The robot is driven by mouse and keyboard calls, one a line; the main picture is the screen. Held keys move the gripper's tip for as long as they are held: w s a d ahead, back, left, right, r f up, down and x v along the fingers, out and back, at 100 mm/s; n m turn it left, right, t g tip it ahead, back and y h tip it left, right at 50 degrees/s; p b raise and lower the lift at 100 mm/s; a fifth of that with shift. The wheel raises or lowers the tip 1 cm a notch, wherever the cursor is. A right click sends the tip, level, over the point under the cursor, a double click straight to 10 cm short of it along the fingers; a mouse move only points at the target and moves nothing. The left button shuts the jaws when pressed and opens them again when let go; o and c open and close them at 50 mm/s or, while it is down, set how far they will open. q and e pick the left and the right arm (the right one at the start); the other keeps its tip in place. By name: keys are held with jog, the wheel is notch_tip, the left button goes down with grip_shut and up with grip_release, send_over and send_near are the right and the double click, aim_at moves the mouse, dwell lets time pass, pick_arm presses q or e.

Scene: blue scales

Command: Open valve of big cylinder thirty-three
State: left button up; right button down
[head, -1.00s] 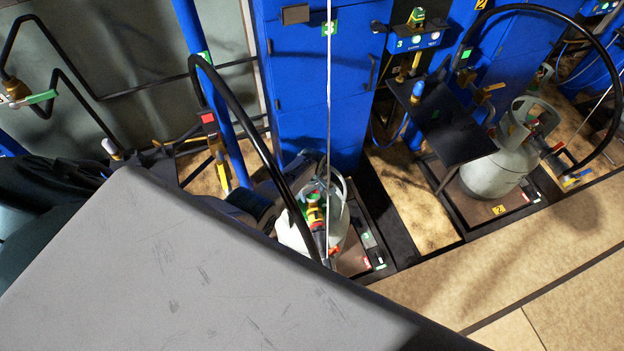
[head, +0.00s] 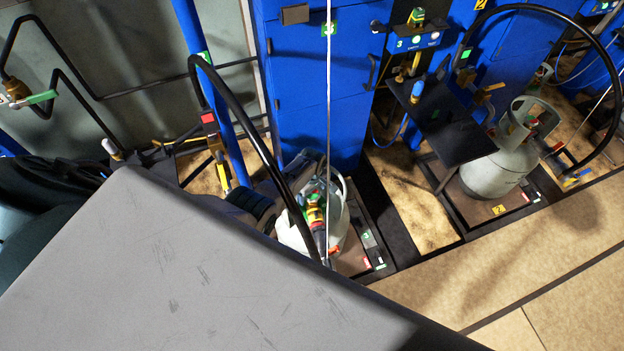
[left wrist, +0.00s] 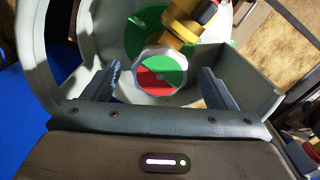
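The big grey-white cylinder (head: 338,232) stands on the scale by the blue cabinet marked 3. The black hose and my left arm partly hide it. Its round valve knob (left wrist: 162,75), half green and half red, shows inside the cylinder's collar (left wrist: 245,80) in the left wrist view. A yellow fitting (left wrist: 185,25) sits just beyond the knob. My left gripper (left wrist: 160,71) is open, with one finger on each side of the knob; contact cannot be told. In the head view my left gripper (head: 302,172) is at the cylinder's top. My right gripper is not in view.
A black hose (head: 262,150) arches down to the cylinder's fitting. A thin white cable (head: 328,110) hangs in front. A second grey cylinder (head: 492,176) stands on a scale (head: 460,215) marked 2 at right. The tan floor (head: 520,270) in front is clear.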

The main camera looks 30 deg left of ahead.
aim_at(312, 194)
pick_arm(q)
jog(key=shift+r+p, duration=0.3)
jog(key=shift+r, duration=0.3)
notch_tip(312, 194, up, 10)
jog(key=p, duration=0.1)
jog(key=shift+f, duration=0.2)
dwell(0.3)
